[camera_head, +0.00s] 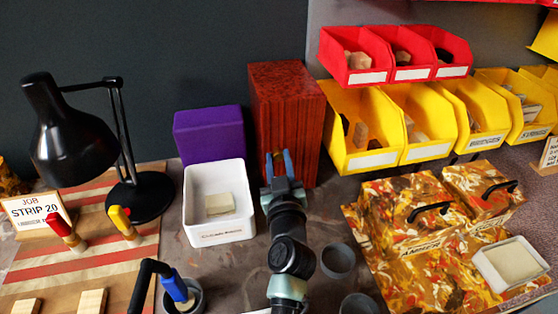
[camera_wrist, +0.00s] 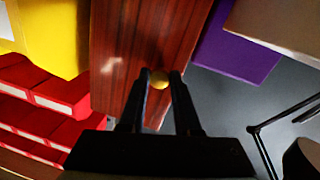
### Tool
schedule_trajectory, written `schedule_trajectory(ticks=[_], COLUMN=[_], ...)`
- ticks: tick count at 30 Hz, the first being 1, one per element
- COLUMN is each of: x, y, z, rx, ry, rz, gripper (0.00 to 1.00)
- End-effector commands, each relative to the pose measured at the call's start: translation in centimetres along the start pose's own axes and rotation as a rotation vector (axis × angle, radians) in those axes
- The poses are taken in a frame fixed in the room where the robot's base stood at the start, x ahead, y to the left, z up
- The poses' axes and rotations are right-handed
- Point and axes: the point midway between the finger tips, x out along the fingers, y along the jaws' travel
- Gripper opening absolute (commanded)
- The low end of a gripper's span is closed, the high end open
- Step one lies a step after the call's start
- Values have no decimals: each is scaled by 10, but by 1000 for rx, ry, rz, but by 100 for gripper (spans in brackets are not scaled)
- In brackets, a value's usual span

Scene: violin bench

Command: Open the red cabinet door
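The red cabinet (camera_head: 290,95) is a tall reddish-brown wood-grained box at the back middle in the head view. It fills the centre of the wrist view (camera_wrist: 130,45). Its door appears closed, with no visible gap. A round golden knob (camera_wrist: 159,81) sits on the cabinet's front. My gripper (camera_head: 279,158) reaches the front of the cabinet. In the head view the fingers hide the knob.
A purple box (camera_head: 208,134) and a white tray (camera_head: 189,215) stand left of the cabinet. Yellow bins (camera_head: 375,160) and red bins (camera_head: 365,77) are close on its right. Grey cups (camera_head: 338,261) stand right of my arm. A black lamp (camera_head: 65,140) is at left.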

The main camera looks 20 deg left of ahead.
Motion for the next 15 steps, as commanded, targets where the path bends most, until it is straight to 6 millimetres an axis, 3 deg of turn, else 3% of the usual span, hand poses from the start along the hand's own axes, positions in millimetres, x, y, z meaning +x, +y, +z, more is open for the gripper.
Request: schedule_trajectory(ticks=[1, 3, 15], x=[0, 0, 0], y=[0, 0, 1], z=[0, 0, 0], rx=[0, 0, 0], ry=[0, 0, 0], rz=[1, 1, 2], gripper=[12, 0, 0])
